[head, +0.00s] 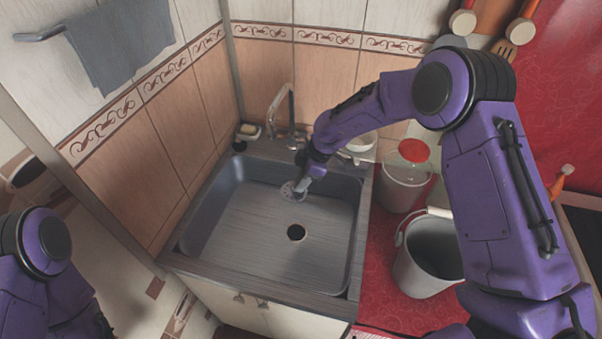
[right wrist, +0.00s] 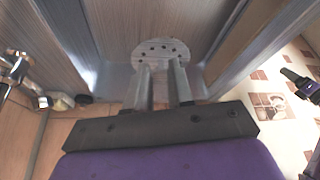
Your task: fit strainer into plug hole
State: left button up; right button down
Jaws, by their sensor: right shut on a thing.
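The strainer (head: 290,192) is a small grey disc with holes. My right gripper (head: 300,184) is shut on it and holds it over the back part of the sink basin. In the right wrist view the strainer (right wrist: 162,54) shows at the tips of the fingers (right wrist: 163,68), its holes visible. The plug hole cannot be made out in the right wrist view.
The tap (head: 281,108) stands behind the sink, close to my right forearm. A soap dish (head: 248,131) is at the back left corner. A lidded container (head: 406,175) and a grey bucket (head: 428,255) stand on the red counter to the right. The basin is otherwise clear.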

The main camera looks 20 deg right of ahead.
jog(key=shift+s+f+b, duration=0.25)
jog(key=shift+f+b, duration=0.15)
jog(key=shift+f, duration=0.2)
notch_tip(320, 180, down, 20)
jog(key=b, duration=1.5)
jog(key=shift+s, duration=0.1)
jog(key=shift+d, duration=0.1)
jog(key=shift+f+b, duration=0.75)
jog(key=shift+b, duration=0.1)
dwell(0.7)
jog(key=c, duration=0.9)
grip_release()
notch_tip(320, 180, up, 8)
jog(key=p, duration=0.6)
